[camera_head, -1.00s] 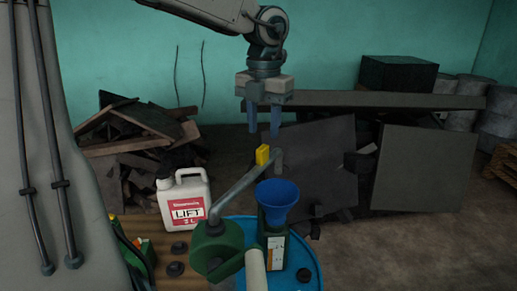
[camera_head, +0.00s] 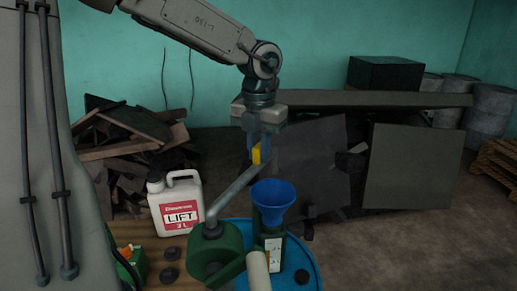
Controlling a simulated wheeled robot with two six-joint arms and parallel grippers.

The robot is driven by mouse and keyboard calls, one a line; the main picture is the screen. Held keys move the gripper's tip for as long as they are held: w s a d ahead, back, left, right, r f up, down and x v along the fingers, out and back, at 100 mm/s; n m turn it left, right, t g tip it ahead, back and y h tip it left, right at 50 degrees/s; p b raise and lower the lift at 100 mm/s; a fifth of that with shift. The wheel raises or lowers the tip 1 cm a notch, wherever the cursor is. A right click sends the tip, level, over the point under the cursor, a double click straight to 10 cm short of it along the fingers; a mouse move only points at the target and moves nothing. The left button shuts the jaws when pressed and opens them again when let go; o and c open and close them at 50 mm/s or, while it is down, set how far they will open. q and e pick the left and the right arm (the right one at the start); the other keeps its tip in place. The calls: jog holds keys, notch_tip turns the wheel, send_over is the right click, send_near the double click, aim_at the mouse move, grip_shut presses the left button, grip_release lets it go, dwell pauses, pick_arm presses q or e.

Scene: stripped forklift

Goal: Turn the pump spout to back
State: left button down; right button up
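The pump (camera_head: 216,250) has a dark green head at the bottom centre. Its grey spout (camera_head: 232,191) slants up and right, away from me, and ends in a yellow tab (camera_head: 256,155). My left gripper (camera_head: 258,156) points down over the spout's end. Its blue fingers are on either side of the yellow tab, very near it; I cannot tell whether they press on it. My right gripper is not in view.
A blue funnel (camera_head: 273,199) sits in a green bottle (camera_head: 272,247) just right of the spout, on a blue drum (camera_head: 312,265). A white LIFT jug (camera_head: 178,204) stands left of the pump. Scrap boards (camera_head: 128,150) and panels (camera_head: 412,165) lie behind.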

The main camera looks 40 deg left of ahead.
pick_arm(q)
jog(key=shift+a+f+b, duration=0.1)
jog(key=shift+a+b, duration=0.1)
jog(key=shift+b, duration=0.3)
jog(key=s+a+n+b, duration=0.6)
jog(key=a+b, duration=0.3)
jog(key=b, duration=0.4)
jog(key=shift+n, duration=0.7)
jog(key=shift+s, duration=0.1)
jog(key=c, duration=1.4)
grip_release()
jog(key=shift+o, duration=0.2)
jog(key=shift+s+a, duration=0.1)
jog(key=shift+a, duration=0.05)
jog(key=shift+r, duration=0.2)
